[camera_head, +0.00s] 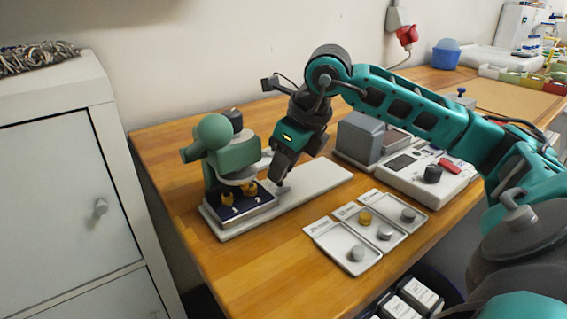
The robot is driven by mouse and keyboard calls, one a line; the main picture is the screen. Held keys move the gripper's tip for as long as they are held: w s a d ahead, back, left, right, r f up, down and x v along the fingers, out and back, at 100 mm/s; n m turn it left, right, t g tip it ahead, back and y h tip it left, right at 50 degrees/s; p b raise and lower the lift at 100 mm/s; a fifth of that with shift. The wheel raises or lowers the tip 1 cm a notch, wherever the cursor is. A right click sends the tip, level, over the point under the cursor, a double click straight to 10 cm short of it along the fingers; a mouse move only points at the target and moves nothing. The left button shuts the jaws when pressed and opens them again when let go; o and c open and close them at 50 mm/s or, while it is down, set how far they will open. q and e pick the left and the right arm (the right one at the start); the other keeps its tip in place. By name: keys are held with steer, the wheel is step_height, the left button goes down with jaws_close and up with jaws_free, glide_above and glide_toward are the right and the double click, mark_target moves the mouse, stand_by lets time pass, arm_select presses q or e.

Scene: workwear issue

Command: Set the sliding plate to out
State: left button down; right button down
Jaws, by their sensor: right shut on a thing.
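A green press-like device (222,155) with a round knob stands at the left of the wooden table. It sits on a long white base (322,178) that runs to the right. A dark blue sliding plate (251,208) is at the base's left end, below the green head, with yellow-brown pieces (229,195) on it. My right gripper (280,181) points down at the plate's right side. It is shut on a small grey part there, which looks like the plate's handle; the jaws largely hide it. My left gripper is out of view.
Three small trays (340,262) holding round pieces lie at the front of the table. A white box with a black knob (432,174) and a grey block (358,138) stand to the right. The white base is bare right of my gripper. A grey cabinet (60,190) stands at left.

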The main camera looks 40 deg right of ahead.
steer(key=shift+d, duration=0.25)
steer(key=d+b, duration=0.2)
steer(key=d, duration=0.2)
steer(key=s+d+b, duration=0.1)
steer(key=d+b, duration=0.2)
steer(key=d, duration=0.1)
steer(key=d+b, duration=0.2)
steer(key=d, duration=0.2)
steer(key=shift+s+f, duration=0.15)
steer(key=shift+s, duration=0.05)
steer(key=shift+d, duration=0.3)
steer(key=shift+d+r, duration=0.1)
steer(key=shift+r, duration=0.1)
steer(key=c, duration=0.9)
jaws_free()
steer(key=shift+s+d, duration=0.1)
steer(key=shift+o, duration=0.2)
